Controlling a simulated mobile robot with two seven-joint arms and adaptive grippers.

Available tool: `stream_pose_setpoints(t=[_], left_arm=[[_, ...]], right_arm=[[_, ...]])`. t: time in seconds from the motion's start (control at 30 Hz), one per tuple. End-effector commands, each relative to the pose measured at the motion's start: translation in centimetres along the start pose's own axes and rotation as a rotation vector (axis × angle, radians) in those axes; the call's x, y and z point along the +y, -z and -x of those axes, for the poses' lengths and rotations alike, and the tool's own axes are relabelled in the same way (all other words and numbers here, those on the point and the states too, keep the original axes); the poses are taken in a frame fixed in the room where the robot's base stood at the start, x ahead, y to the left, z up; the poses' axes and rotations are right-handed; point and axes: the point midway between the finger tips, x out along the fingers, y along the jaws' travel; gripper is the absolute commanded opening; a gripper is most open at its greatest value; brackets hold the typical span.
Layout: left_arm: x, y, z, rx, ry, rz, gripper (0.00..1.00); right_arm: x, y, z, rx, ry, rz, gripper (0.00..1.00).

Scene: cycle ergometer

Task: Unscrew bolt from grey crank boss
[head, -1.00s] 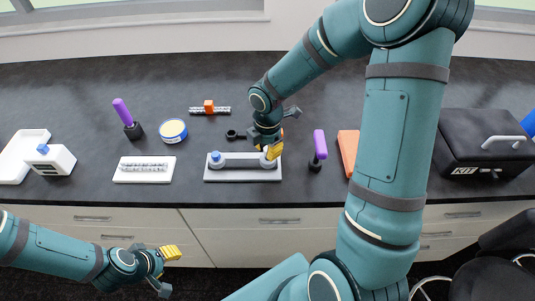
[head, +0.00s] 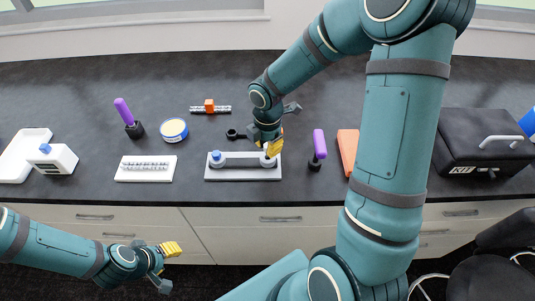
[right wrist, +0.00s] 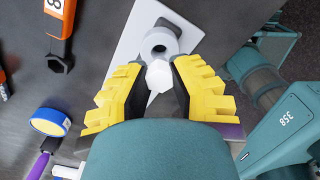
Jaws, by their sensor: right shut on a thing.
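My right gripper (head: 271,146) is above the right end of the white fixture (head: 243,174). In the right wrist view its yellow fingers (right wrist: 159,85) are shut on a pale hexagonal bolt (right wrist: 158,76). Just beyond the bolt, the grey crank boss (right wrist: 160,43) shows as a ring with a dark hole. The bolt's head looks out of line with that hole; its lower end is hidden. The left boss of the fixture carries a blue bolt (head: 215,155). My left gripper (head: 170,249) is low at the front, off the counter; its finger gap is unclear.
A black ring-ended wrench (head: 235,134) lies behind the fixture. A white rack (head: 146,169) and round tin (head: 174,130) are left. A black kit case (head: 483,145) is far right.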

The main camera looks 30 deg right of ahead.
Motion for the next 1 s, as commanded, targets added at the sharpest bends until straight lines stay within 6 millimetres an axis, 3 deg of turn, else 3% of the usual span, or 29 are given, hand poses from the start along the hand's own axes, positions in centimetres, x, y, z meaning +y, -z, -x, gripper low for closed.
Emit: stream_pose_setpoints(t=[0.6, 1.0], left_arm=[[1.5, 0.6, 4.0, 0.0, 0.0, 0.0, 0.47], [1.5, 0.5, 3.9, 0.0, 0.0, 0.0, 0.47]], right_arm=[[0.0, 0.0, 4.8, 0.0, -0.001, 0.0, 0.0], [0.0, 0.0, 4.8, 0.0, 0.0, 0.0, 0.0]])
